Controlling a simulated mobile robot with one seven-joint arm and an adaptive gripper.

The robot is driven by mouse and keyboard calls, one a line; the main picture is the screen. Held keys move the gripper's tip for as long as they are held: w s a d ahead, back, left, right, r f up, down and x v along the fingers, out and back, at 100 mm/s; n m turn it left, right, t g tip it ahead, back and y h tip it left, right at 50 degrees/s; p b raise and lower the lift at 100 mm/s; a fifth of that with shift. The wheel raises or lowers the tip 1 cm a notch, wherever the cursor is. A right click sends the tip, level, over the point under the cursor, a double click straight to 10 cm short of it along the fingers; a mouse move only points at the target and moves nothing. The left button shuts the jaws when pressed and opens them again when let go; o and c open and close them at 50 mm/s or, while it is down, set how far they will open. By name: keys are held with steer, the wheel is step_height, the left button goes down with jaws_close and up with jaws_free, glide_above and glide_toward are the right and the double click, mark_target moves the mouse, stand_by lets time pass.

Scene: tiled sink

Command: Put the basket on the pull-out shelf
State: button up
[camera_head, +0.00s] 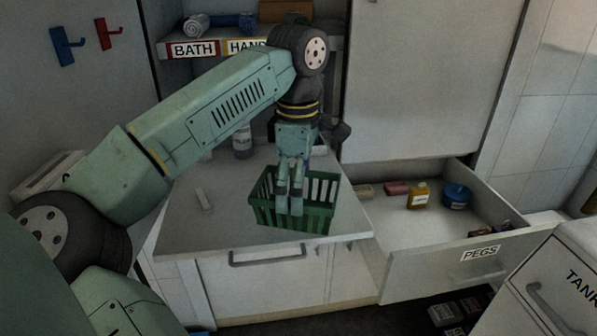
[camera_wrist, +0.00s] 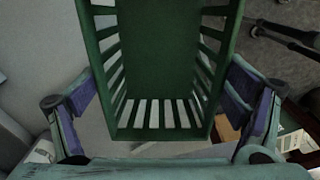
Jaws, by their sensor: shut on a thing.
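The green slatted basket (camera_head: 262,212) is upright at my gripper (camera_head: 290,200), over the front part of a pale flat surface. In the wrist view the basket (camera_wrist: 160,60) fills the middle, between the two fingers of my gripper (camera_wrist: 162,100), which are shut on it. The pale surface (camera_head: 200,232), which looks like the pull-out shelf, has a handle on the front below it. I cannot tell whether the basket's bottom touches it.
An open drawer marked PEGS (camera_head: 440,262) holds several small things to the right. A shelf marked BATH (camera_head: 195,48) is behind my arm. Left of the basket the surface is mostly free.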

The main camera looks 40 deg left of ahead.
steer(key=shift+w+a+f+p, duration=0.6)
steer(key=shift+w+a+f, duration=0.1)
steer(key=shift+w, duration=0.45)
steer(key=shift+w+a+f+p, duration=0.6)
steer(key=shift+w+a+f, duration=0.15)
steer(key=shift+w, duration=0.45)
steer(key=shift+w+a+f+p, duration=0.6)
steer(key=shift+w+a+f, duration=0.1)
steer(key=shift+w, duration=0.45)
steer(key=shift+f, duration=0.1)
steer(key=o, duration=0.9)
steer(key=shift+o, duration=0.3)
